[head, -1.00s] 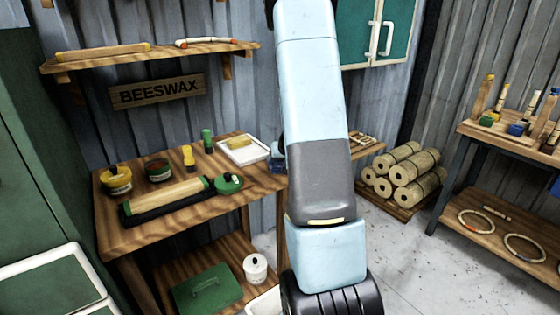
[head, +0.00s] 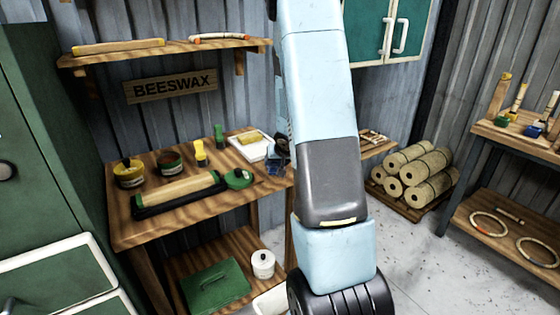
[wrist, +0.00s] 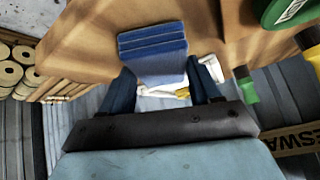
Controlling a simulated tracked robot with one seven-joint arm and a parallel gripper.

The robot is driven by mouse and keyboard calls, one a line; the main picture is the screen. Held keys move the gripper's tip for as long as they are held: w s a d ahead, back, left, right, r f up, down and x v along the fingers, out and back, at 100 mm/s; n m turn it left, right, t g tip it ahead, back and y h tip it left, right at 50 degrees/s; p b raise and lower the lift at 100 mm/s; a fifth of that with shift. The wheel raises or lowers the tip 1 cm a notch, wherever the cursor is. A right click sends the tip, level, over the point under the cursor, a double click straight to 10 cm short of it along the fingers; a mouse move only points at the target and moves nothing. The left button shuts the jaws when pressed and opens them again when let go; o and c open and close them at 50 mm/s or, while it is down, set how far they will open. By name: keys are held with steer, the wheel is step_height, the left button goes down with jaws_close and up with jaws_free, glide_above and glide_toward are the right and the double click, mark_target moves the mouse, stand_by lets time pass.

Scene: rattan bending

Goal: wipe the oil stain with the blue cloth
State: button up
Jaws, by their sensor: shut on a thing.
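The blue cloth (wrist: 152,45) is a folded, layered pad in the wrist view, held between the two dark fingers of my gripper (wrist: 162,84). My gripper is shut on it, over the wooden table (wrist: 85,40). In the head view a bit of the blue cloth (head: 278,168) shows at the table's right end, beside the white tray (head: 263,151). My arm hides most of the gripper there. I cannot tell whether the cloth touches the tabletop. I cannot make out the oil stain in either view.
On the table (head: 128,235) stand a yellow tin (head: 129,175), a dark red-labelled tin (head: 170,162), a yellow bottle (head: 200,154), a green bottle (head: 219,135), a green lid (head: 238,179) and a roller-like piece (head: 178,190). Rattan bundles (head: 410,178) lie at right.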

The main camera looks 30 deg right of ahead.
steer(key=shift+s+a+f, duration=0.1)
steer(key=shift+a+f, duration=0.05)
steer(key=shift+a, duration=0.2)
steer(key=shift+r, duration=3.1)
